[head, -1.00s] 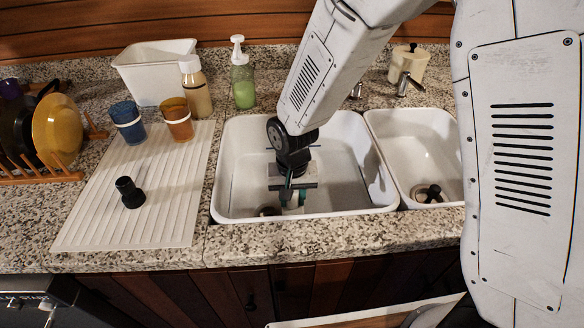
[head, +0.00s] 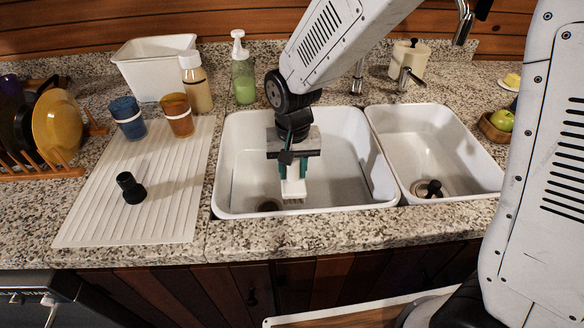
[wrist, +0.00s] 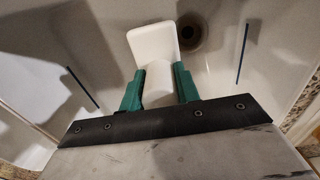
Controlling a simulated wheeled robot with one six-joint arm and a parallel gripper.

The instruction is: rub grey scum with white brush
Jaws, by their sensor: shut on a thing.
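My gripper (head: 291,172) is shut on the white brush (head: 293,189) and holds it inside the large left sink basin (head: 235,180). The brush points down, with its bristled end toward the basin's front. In the wrist view the green fingers (wrist: 160,88) clasp the pale brush (wrist: 153,45) from both sides, and its wide end lies beside the dark drain (wrist: 192,31). I cannot tell whether the bristles touch the basin. I cannot clearly make out grey scum; the basin's right part looks greyish, which may be shadow.
A smaller basin (head: 430,145) adjoins on the right. A ribbed drainboard (head: 165,205) on the left carries a black stopper-like piece (head: 131,187), a blue cup (head: 128,118) and an orange cup (head: 178,115). Soap bottle (head: 243,75) and faucet (head: 358,78) stand behind the basin.

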